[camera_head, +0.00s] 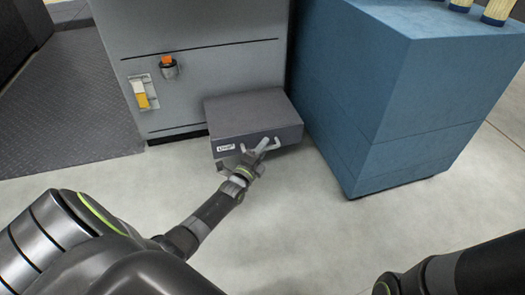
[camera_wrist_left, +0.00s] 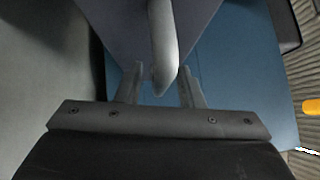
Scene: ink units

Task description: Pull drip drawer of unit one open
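The drip drawer (camera_head: 240,112) is a dark grey box with a small white label, sticking out from the foot of the grey cabinet of the unit (camera_head: 225,70). Its pale bar handle (camera_head: 275,143) is on the front face. My left gripper (camera_head: 256,157) is at the handle, in front of the drawer. In the left wrist view, the handle (camera_wrist_left: 164,40) runs between the two fingers of the left gripper (camera_wrist_left: 161,88). The fingers stand apart, with gaps beside the bar. My right forearm shows at the lower right, but its gripper is out of frame.
A large blue cabinet (camera_head: 400,100) stands close on the right of the drawer. The grey cabinet carries an orange knob (camera_head: 167,61) and a yellow-and-white switch (camera_head: 143,92). A dark ribbed mat (camera_head: 65,105) lies at the left. The pale floor (camera_head: 310,220) in front is clear.

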